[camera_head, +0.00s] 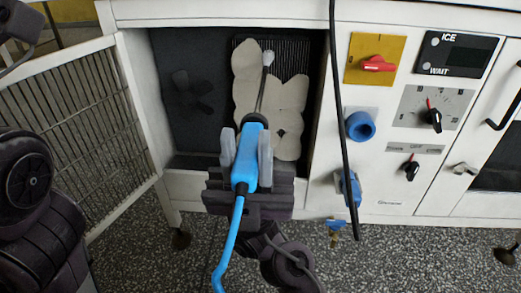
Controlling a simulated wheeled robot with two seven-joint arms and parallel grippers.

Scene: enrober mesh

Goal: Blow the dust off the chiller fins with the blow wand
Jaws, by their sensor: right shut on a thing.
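The blow wand (246,165) has a blue handle, a thin dark nozzle tube with a pale tip, and a blue hose running down. My right gripper (246,150) is shut around the handle, in front of the open chiller bay. The nozzle points up and into the bay. The chiller fins (294,52) are a dark ribbed panel at the back of the bay. Beige dust patches (290,98) cover much of the panel; bare dark fins show at the upper right. The wand's tip (268,57) appears in front of the dust's upper part. My left gripper is out of view.
An open mesh door (75,125) swings out at left. A dark fan (193,92) sits left of the fins. A black cable (341,120) hangs right of the bay. Right of it are a red switch (377,63), a blue round fitting (360,125) and dials (432,115).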

